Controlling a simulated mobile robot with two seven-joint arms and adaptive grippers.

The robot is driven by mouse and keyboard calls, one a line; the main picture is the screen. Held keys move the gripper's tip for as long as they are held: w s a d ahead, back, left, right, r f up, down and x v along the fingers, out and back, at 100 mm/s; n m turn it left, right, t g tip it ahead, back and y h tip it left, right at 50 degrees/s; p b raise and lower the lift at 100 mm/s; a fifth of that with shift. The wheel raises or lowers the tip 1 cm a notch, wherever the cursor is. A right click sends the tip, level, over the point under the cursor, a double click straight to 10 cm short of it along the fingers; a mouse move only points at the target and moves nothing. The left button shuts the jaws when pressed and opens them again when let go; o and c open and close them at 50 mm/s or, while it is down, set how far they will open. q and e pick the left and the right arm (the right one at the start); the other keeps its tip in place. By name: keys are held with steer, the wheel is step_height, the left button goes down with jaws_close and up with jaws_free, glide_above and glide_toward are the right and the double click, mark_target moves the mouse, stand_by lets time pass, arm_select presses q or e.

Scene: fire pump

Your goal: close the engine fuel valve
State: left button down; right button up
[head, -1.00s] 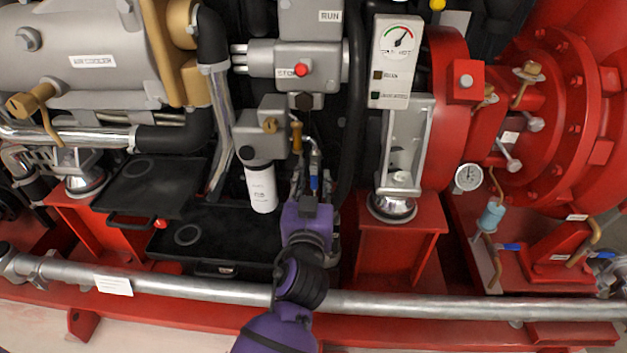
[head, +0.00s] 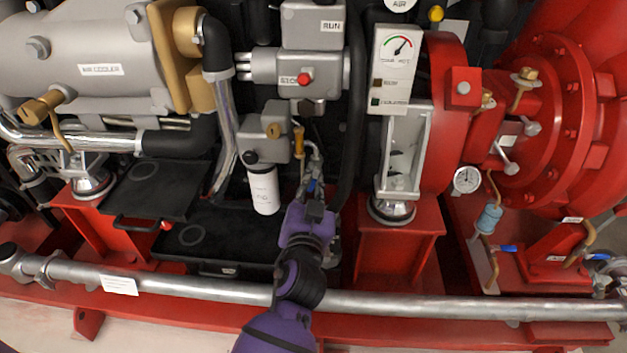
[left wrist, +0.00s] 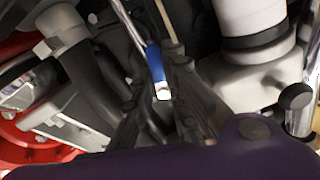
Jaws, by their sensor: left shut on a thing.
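The engine fuel valve's lever has a blue sleeve (head: 312,187) on a thin pipe, below the grey filter head in the head view. In the left wrist view the blue lever (left wrist: 155,65) with its pale tip lies between the two dark fingers. My left gripper (head: 314,205), on a purple arm reaching up from the bottom, is at the lever in the head view. It is shut on the lever, and its fingers (left wrist: 160,98) show on both sides of it in the left wrist view. The valve body is mostly hidden. My right gripper is not in view.
A white filter (head: 263,190) hangs close left of the lever. A black hose (head: 352,130) runs close on its right. A silver rail (head: 400,304) crosses in front, under my arm. A black tray (head: 240,232) and a red pedestal (head: 398,255) flank the gripper.

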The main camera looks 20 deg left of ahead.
arm_select(q)
steer(key=shift+s+a+r+m+p, duration=0.1)
steer(key=shift+a+r+m+p, duration=0.15)
steer(key=shift+m+p, duration=1.35)
steer(key=shift+s+a+r+m+p, duration=0.1)
steer(key=shift+a+r+m+p, duration=0.2)
steer(key=shift+m, duration=2.55)
steer(key=shift+a+r+m+p, duration=0.15)
steer(key=shift+m+p, duration=0.85)
steer(key=shift+m, duration=1.25)
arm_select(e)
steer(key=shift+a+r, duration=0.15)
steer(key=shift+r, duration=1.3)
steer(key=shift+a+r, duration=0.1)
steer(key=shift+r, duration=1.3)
arm_select(q)
steer(key=shift+d, duration=0.1)
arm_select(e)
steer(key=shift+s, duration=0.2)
arm_select(q)
steer(key=c, duration=1.7)
jaws_free()
steer(key=shift+c, duration=0.2)
steer(key=shift+r, duration=0.1)
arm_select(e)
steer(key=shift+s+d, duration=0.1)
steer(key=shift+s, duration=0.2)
